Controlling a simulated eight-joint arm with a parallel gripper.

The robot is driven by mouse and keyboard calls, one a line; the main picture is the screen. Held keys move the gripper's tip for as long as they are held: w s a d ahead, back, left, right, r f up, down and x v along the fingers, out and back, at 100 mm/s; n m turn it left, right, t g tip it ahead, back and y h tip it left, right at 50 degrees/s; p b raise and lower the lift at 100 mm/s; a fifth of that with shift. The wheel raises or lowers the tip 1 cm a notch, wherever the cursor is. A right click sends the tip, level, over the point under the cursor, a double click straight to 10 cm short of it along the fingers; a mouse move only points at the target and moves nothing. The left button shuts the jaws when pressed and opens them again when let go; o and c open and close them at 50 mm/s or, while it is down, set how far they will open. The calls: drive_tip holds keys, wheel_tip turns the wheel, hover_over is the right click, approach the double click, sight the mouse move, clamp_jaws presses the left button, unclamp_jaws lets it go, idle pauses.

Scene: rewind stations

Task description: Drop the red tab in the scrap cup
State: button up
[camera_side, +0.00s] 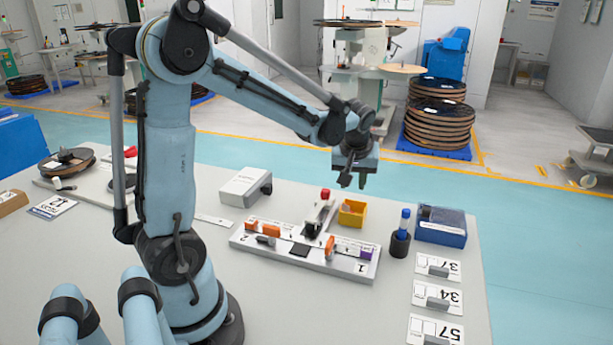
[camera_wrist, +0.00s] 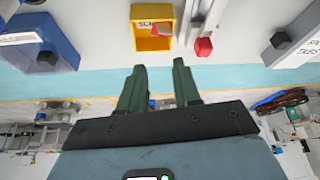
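The scrap cup is a small yellow open box; it stands on the table behind the grey fixture in the side view (camera_side: 346,222) and shows at the top of the wrist view (camera_wrist: 137,36). A small red piece, which looks like the red tab (camera_wrist: 154,29), shows within the cup's outline in the wrist view; I cannot tell whether it rests on the bottom. In the side view the tab cannot be made out. My gripper (camera_side: 354,185) is above the table, higher than the cup. Its two fingers (camera_wrist: 159,66) are apart with nothing between them.
The grey fixture (camera_side: 262,253) carries orange blocks and a red-knobbed lever (camera_side: 326,194) close beside the cup. A grey box (camera_side: 240,190) stands left.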

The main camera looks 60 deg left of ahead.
drive_tip(key=v, duration=1.2)
drive_tip(key=shift+s, duration=0.15)
drive_tip(key=s+d+f+m+t+h, duration=0.2)
drive_tip(key=s+d+f+m, duration=0.1)
drive_tip(key=d+m, duration=0.2)
drive_tip(key=s+d+f+m+t+h, duration=0.2)
drive_tip(key=s+d+f+m, duration=0.2)
drive_tip(key=d+m, duration=0.2)
drive_tip(key=shift+s+d+f+t, duration=0.3)
drive_tip(key=shift+d, duration=0.35)
